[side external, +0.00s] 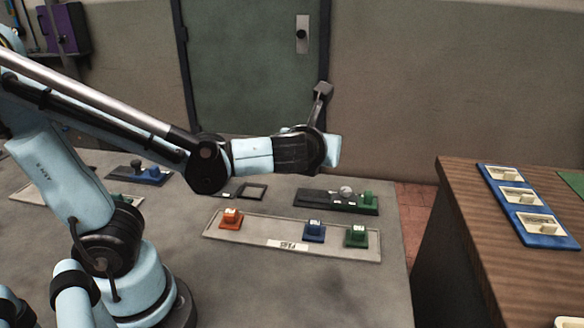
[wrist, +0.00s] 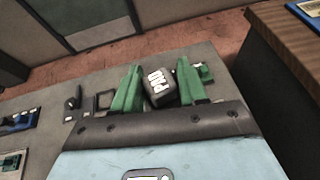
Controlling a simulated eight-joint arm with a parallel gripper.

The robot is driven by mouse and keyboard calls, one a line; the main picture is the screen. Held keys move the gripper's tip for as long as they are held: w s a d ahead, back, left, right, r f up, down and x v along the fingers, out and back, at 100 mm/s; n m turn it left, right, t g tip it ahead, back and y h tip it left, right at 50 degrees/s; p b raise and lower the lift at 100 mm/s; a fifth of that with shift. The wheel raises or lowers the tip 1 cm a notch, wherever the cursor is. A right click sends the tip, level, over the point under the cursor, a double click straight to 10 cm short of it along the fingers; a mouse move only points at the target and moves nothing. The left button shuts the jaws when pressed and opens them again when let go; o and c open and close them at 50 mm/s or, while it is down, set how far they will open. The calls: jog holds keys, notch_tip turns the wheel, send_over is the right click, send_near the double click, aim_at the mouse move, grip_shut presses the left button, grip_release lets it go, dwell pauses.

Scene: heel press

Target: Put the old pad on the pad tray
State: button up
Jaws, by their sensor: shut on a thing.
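A dark block with white lettering that reads PAD (wrist: 158,92) sits between the green fingers of my gripper (wrist: 158,70) in the wrist view. It looks a little tilted between them. A long pale grey tray (side external: 265,238) with a white label lies on the table in front. I cannot read the label surely, nor tell whether this is the pad tray.
The long tray holds an orange block (side external: 231,218), a blue block (side external: 314,231) and a green block (side external: 356,236). Behind it are an empty dark square frame (side external: 252,192) and a dark fixture (side external: 322,201). A blue fixture (side external: 150,176) stands left. A wooden bench (side external: 465,215) stands right, across a gap.

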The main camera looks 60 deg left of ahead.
jog(key=shift+s+d+r+m+t+h, duration=0.15)
jog(key=shift+d+m+t+h, duration=0.1)
jog(key=shift+d+m+h, duration=0.2)
jog(key=shift+s+d+r+m+t+h, duration=0.15)
jog(key=shift+d+m+t+h, duration=0.15)
jog(key=shift+d, duration=0.25)
jog(key=shift+w+a+f+n+g+y, duration=0.15)
jog(key=shift+a+n+g+y, duration=0.1)
jog(key=shift+a+y, duration=0.1)
jog(key=s+a+f+n+g+y, duration=0.1)
jog(key=a+f+n+g, duration=0.2)
jog(key=a+n+g, duration=0.1)
jog(key=a+f+n+g+y, duration=0.2)
jog(key=a+f+n+g, duration=0.1)
jog(key=n+g, duration=0.3)
jog(key=s+a+f+n+g+y, duration=0.1)
jog(key=a+f+n+g+y, duration=0.1)
jog(key=a+n+g, duration=0.4)
jog(key=shift+s+f+g, duration=0.3)
jog(key=shift+f+g, duration=0.1)
jog(key=shift+f, duration=0.4)
jog(key=shift+a, duration=0.1)
send_over(252, 193)
notch_tip(252, 193, down, 7)
jog(key=shift+w, duration=0.1)
jog(key=shift+f, duration=1.8)
jog(key=o, duration=1.1)
